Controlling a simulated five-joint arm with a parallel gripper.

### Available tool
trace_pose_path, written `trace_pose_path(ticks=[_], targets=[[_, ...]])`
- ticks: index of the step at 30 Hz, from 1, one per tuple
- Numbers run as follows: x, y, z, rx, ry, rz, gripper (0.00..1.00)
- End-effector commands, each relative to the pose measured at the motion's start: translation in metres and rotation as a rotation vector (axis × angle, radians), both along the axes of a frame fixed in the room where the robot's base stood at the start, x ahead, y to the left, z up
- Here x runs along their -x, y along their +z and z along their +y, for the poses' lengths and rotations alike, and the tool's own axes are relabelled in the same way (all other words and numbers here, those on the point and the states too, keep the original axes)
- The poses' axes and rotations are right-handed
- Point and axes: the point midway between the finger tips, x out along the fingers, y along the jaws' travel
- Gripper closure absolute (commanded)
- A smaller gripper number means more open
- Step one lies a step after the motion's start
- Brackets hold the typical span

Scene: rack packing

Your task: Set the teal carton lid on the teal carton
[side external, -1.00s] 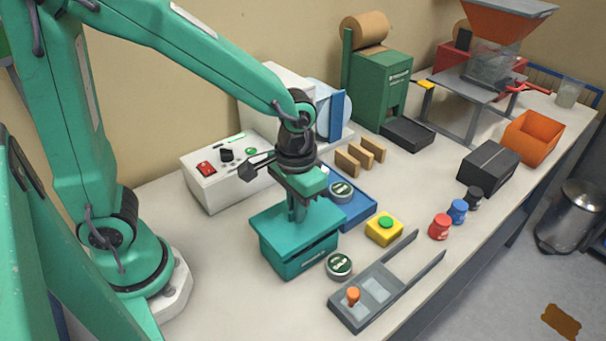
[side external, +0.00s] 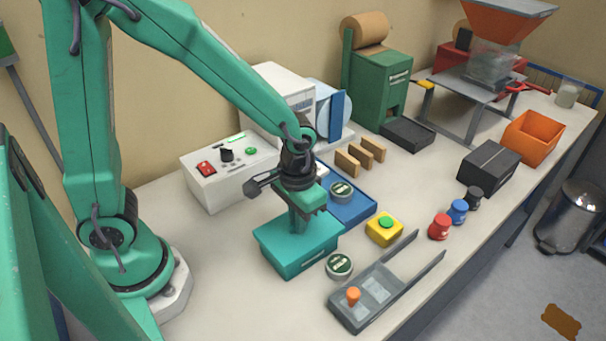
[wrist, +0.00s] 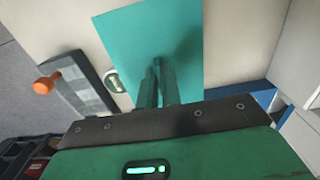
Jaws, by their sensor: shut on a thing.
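The teal carton lid (side external: 290,248) is a flat teal slab with short side walls. It sits low over the spot of the teal carton, near the table surface. The carton's own walls are hidden under it, so I cannot see whether the lid is fully seated. My gripper (side external: 298,230) is above the middle of the lid, pointing down, and is shut on it. In the wrist view the lid's top (wrist: 128,40) fills the upper middle. My two fingers (wrist: 157,62) are close together and meet the lid's top near its centre.
A round green-topped tin (side external: 339,265) stands close to the lid's right corner. A blue tray (side external: 352,212) with another tin lies behind. A yellow button box (side external: 384,229) and a grey fixture with an orange knob (side external: 353,296) are to the right. A white control box (side external: 222,180) stands behind left.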

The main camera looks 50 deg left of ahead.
Motion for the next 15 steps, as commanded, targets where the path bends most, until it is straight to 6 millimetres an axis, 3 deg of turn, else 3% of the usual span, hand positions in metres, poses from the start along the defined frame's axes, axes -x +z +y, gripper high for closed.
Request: trace_pose_path(ticks=[15], targets=[[-0.0001,-0.008,-0.0001,0.0,0.0,0.0,1.0]])
